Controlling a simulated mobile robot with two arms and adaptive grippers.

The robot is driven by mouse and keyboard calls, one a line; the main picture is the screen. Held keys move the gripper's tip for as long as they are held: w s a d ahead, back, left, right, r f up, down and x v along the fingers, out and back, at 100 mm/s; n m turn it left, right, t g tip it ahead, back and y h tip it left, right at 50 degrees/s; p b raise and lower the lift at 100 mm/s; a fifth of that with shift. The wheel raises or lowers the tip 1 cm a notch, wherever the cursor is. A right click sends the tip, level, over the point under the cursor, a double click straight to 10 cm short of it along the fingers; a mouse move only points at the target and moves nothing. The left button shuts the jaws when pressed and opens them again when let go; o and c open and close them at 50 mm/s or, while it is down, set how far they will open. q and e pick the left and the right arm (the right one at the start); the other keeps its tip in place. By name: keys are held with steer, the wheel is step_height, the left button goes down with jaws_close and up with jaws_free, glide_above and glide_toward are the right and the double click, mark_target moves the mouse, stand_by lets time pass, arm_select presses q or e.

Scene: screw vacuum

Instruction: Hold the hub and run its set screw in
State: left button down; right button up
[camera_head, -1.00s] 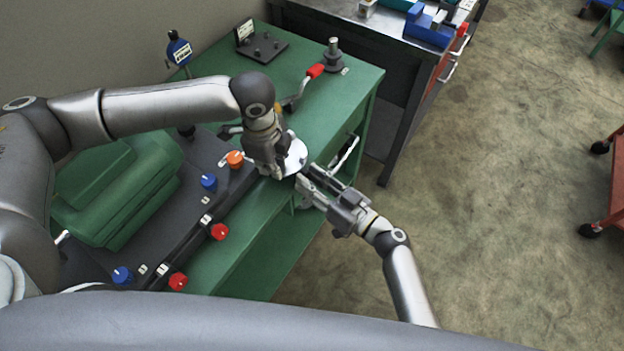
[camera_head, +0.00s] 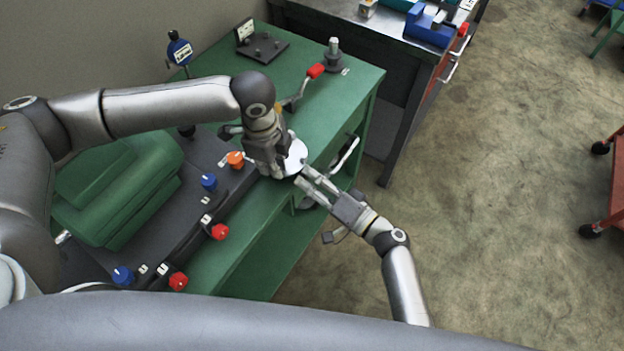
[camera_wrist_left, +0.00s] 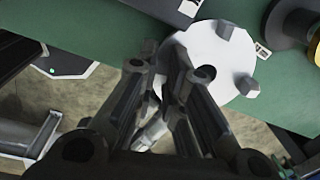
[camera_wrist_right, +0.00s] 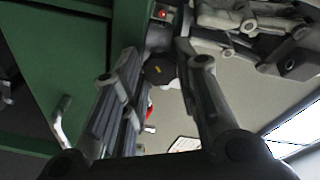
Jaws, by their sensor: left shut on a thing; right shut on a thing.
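A white round disc with grey lugs, which I take as the hub (camera_head: 298,155), is at the right edge of the green bench; the left wrist view shows it larger (camera_wrist_left: 222,58). My left gripper (camera_head: 280,172) is shut at the disc's near edge; its fingers (camera_wrist_left: 166,72) hide what they grip. My right gripper (camera_head: 303,178) comes in from the lower right, tips beside the disc and the left fingers. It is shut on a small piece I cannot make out. A dark piece with a yellow mark (camera_wrist_right: 160,70) shows between its fingers. The set screw cannot be made out.
The green bench (camera_head: 330,105) carries a red-handled lever (camera_head: 315,71), a post (camera_head: 333,52) and a black panel with coloured knobs (camera_head: 220,231). A metal-topped table (camera_head: 345,16) stands behind. A red cart (camera_head: 607,195) is far right. The floor (camera_head: 480,200) right of the bench is clear.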

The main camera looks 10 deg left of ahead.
steer(key=shift+d+f+m, duration=0.1)
steer(key=shift+m, duration=1.9)
steer(key=shift+d+f+m, duration=0.1)
steer(key=shift+m, duration=1.9)
steer(key=o, duration=0.9)
steer(key=shift+c, duration=0.2)
steer(key=shift+o, duration=0.8)
steer(key=shift+a+r, duration=0.1)
steer(key=v, duration=1.2)
